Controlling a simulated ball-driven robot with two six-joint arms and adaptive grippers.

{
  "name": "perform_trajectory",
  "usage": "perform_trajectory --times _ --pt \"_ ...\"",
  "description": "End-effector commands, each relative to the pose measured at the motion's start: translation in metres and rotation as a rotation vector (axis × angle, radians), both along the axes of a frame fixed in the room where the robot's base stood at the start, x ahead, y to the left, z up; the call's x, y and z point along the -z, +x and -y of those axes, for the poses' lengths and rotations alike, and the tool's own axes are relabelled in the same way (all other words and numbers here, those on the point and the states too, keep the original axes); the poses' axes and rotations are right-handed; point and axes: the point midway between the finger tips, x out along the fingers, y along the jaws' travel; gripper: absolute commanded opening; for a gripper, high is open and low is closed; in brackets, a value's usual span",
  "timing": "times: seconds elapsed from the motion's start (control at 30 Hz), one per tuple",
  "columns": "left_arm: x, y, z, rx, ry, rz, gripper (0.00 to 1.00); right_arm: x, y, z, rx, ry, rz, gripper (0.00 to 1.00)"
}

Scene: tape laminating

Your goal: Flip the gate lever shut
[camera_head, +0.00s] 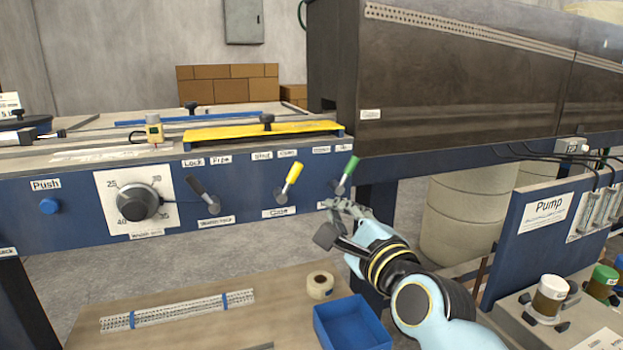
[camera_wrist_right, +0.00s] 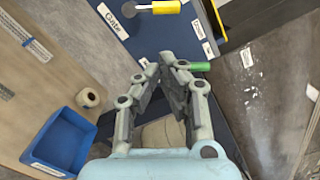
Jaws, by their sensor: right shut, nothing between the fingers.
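The yellow-handled lever (camera_head: 290,178) is on the blue front panel (camera_head: 90,215) above a label that reads like "Gate". Its handle leans up and to the right. The yellow handle also shows at the top of the right wrist view (camera_wrist_right: 163,7), beside the "Gate" label. My right gripper (camera_head: 335,207) is shut and empty, just below the green-handled lever (camera_head: 347,172) and right of the yellow one. In the right wrist view its fingertips (camera_wrist_right: 166,60) are close beside the green handle (camera_wrist_right: 199,66); I cannot tell whether they touch. My left gripper is not in view.
A black-handled lever (camera_head: 203,193) and a round dial (camera_head: 138,201) are further left on the panel. Below stands a table (camera_head: 195,335) with a tape roll (camera_head: 319,285) and a blue bin (camera_head: 352,325). A dark machine housing (camera_head: 450,80) rises behind, right.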

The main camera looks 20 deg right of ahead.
Motion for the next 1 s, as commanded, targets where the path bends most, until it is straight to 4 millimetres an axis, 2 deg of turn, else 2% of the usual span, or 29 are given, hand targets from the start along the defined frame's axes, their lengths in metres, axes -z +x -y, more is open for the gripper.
perform_trajectory --times 0.03,0.1,0.43,0.57,1.0 --pt "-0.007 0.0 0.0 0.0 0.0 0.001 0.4 -0.009 0.002 -0.001 0.0 0.002 0.002 0.0" --pt "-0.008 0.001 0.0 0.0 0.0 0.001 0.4 -0.012 0.003 -0.001 0.0 0.003 0.007 0.0" --pt "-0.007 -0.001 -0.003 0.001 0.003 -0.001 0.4 -0.01 0.004 -0.001 0.0 0.0 0.006 0.0" --pt "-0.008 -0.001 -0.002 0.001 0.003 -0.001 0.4 -0.011 0.011 -0.002 0.0 0.001 0.007 0.0" --pt "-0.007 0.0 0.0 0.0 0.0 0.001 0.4 -0.012 0.084 -0.007 -0.001 -0.001 0.006 0.0"
